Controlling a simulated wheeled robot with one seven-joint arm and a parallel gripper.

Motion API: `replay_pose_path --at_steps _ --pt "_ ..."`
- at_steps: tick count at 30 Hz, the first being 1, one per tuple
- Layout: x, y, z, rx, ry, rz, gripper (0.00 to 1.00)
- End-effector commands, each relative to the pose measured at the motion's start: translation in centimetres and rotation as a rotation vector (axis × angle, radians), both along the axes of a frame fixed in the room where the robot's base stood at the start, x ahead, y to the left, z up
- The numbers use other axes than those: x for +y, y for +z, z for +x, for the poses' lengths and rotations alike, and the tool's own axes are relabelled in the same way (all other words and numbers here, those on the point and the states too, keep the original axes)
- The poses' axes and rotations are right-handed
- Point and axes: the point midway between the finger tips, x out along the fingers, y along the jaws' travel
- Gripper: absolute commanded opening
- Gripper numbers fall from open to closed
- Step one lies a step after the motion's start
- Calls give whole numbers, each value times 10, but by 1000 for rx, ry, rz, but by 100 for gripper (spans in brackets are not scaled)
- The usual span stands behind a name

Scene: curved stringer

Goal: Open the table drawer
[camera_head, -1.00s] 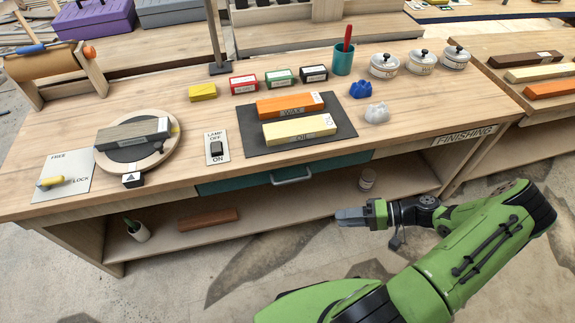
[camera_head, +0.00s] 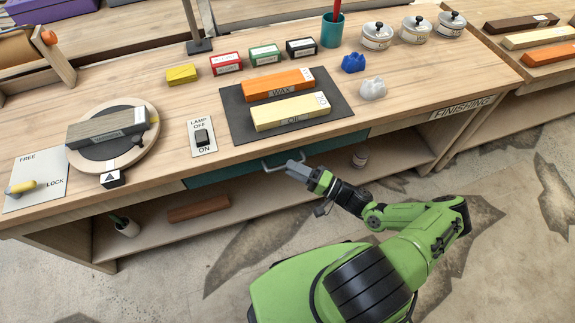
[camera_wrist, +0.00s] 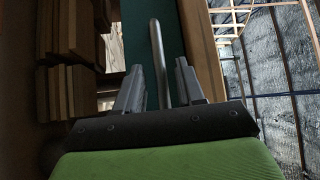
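The teal table drawer (camera_head: 230,171) sits under the front edge of the wooden workbench (camera_head: 190,160) and looks shut. Its metal bar handle (camera_head: 283,162) sticks out from the drawer front. My gripper (camera_head: 292,170) is just in front of the handle, at its right part. In the wrist view, the fingers of my gripper (camera_wrist: 158,82) are apart, and the handle (camera_wrist: 159,60) runs up between them. The teal drawer front (camera_wrist: 140,38) shows behind it. I cannot tell whether either finger touches the handle.
On the bench top are a lamp switch plate (camera_head: 202,137), a dark mat (camera_head: 235,115) with orange and yellow blocks, and a round turntable (camera_head: 148,150). A lower shelf (camera_head: 250,197) holds a brown block (camera_head: 198,209) and small jars. The floor in front is open.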

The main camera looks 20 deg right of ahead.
Motion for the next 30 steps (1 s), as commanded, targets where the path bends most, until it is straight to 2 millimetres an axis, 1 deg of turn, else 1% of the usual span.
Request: replay_pose_path --at_steps 1,4,7,13,14,18,21,30 --pt "7 1 6 -1 3 2 38" --pt "15 2 14 0 2 1 38" --pt "18 3 18 1 0 1 38" --pt "18 3 18 1 0 1 38" --pt "18 3 18 1 0 1 35" --pt "18 3 18 1 0 1 14" --pt "18 3 18 1 0 1 0" --pt "18 3 17 1 1 0 0"
